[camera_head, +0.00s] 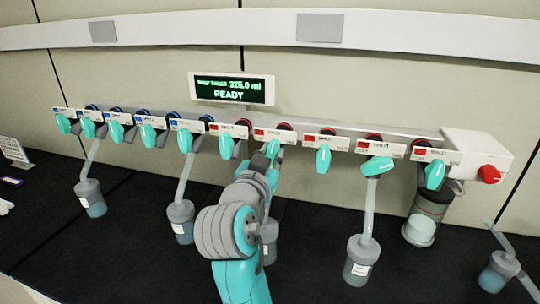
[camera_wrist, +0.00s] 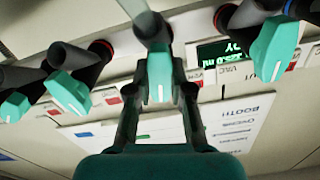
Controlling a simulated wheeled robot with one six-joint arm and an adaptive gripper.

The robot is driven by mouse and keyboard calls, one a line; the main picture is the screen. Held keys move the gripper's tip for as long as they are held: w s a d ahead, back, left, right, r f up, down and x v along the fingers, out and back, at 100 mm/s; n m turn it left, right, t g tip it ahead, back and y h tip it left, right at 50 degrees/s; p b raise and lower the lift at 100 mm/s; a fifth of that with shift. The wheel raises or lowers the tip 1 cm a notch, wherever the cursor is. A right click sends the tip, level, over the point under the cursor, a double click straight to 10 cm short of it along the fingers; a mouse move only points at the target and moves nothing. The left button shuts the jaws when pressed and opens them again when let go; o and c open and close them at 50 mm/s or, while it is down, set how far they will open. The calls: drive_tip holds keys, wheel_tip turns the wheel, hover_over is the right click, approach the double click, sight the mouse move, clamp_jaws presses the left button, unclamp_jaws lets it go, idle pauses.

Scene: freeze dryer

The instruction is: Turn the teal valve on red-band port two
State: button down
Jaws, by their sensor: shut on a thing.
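A row of teal valves hangs below the manifold, with red labels on the right half. My gripper (camera_wrist: 160,112) is shut on the teal valve (camera_wrist: 160,76) under the second red label from the left (camera_head: 261,133). Its two dark fingers stand on either side of the handle in the wrist view. In the head view this valve (camera_head: 272,149) shows just above my gripper (camera_head: 268,162), and my arm hides much of what is below it. The handle's exact turn is hard to tell.
Neighbouring teal valves stand close on both sides, left (camera_head: 226,146) and right (camera_head: 323,159). Flasks hang below several ports, one (camera_head: 362,262) right of my arm. A lit display (camera_head: 232,88) reads READY. A box with a red knob (camera_head: 489,174) is at the right end.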

drive_tip(key=n, duration=0.7)
drive_tip(key=shift+d+f, duration=0.1)
drive_tip(key=n, duration=0.4)
drive_tip(key=shift+d+n, duration=0.1)
drive_tip(key=shift+n, duration=1.6)
drive_tip(key=c, duration=1.3)
unclamp_jaws()
drive_tip(key=shift+s, duration=0.1)
drive_tip(key=v, duration=1.2)
